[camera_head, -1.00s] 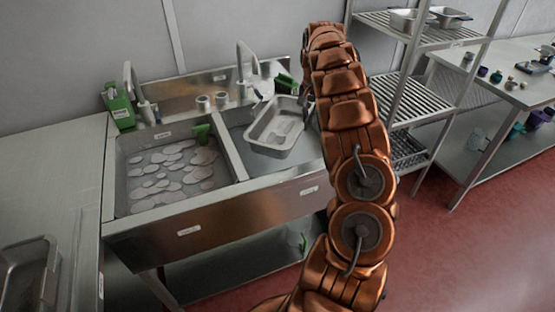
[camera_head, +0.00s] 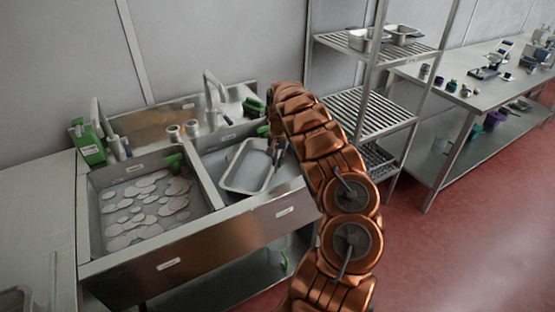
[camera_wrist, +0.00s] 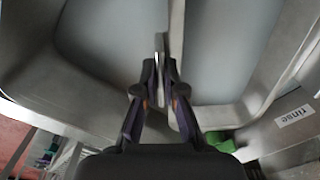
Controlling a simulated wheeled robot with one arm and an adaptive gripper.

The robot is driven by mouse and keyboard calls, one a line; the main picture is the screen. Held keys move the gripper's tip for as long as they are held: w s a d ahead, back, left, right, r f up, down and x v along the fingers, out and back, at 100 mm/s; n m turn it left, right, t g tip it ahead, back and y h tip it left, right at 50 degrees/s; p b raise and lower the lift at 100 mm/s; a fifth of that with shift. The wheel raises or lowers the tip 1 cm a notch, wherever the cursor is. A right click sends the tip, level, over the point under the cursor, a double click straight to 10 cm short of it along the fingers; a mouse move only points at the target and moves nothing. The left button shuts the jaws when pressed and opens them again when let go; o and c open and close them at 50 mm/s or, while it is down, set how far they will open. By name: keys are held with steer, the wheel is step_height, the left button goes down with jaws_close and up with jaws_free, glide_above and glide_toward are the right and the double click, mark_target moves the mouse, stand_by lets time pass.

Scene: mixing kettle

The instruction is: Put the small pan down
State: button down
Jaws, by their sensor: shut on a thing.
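The small pan (camera_head: 248,170) is a shallow, pale metal rectangular pan with rounded corners. In the head view it is tilted inside or just over the right sink basin (camera_head: 213,155). I cannot tell whether it touches the basin. My gripper (camera_wrist: 161,66) is shut on the pan's edge. In the head view my gripper (camera_head: 277,150) is at the pan's right side, partly hidden by my arm. In the wrist view the fingers point down, with a thin bright edge between them.
The left basin (camera_head: 100,224) holds many pale round discs. A wire shelf (camera_head: 372,112) with metal pans is to the right. A cluttered table (camera_head: 450,92) stands farther right.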

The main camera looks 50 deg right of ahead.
steer(key=shift+f, duration=0.1)
steer(key=shift+f, duration=0.4)
steer(key=shift+f+b, duration=0.25)
steer(key=shift+b, duration=0.2)
steer(key=c, duration=1.3)
jaws_free()
steer(key=shift+r, duration=0.15)
